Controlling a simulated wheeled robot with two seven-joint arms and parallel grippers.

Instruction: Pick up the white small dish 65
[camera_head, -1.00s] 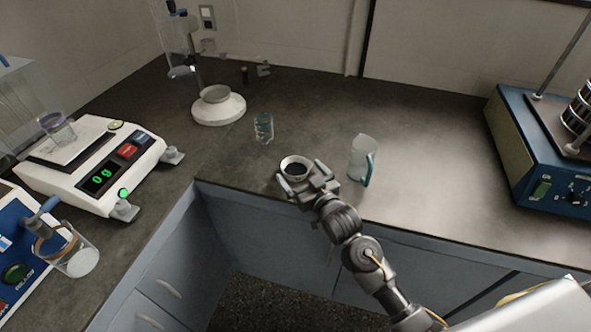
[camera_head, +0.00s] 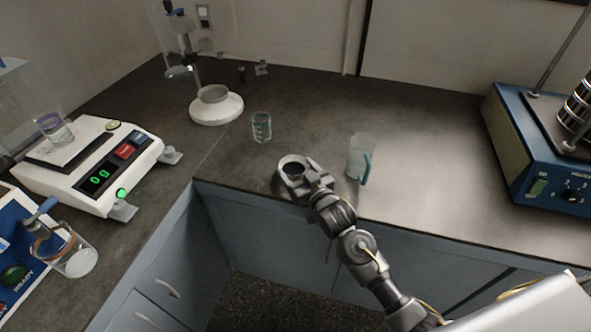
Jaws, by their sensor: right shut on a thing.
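The white small dish (camera_head: 292,160) is on the dark counter near its front edge, with dark contents or a dark inside showing. My right gripper (camera_head: 293,172) is shut on the dish, with its fingers on either side of it. The fingers hide most of the dish's outer wall, and I cannot tell whether it is lifted off the counter. My left gripper is not in view.
A clear beaker (camera_head: 261,127) stands behind the dish and a jug with a teal handle (camera_head: 359,157) stands close on its right. A white balance (camera_head: 90,163) is at left, a blue shaker base (camera_head: 545,150) at right. A white round stand (camera_head: 217,108) is farther back.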

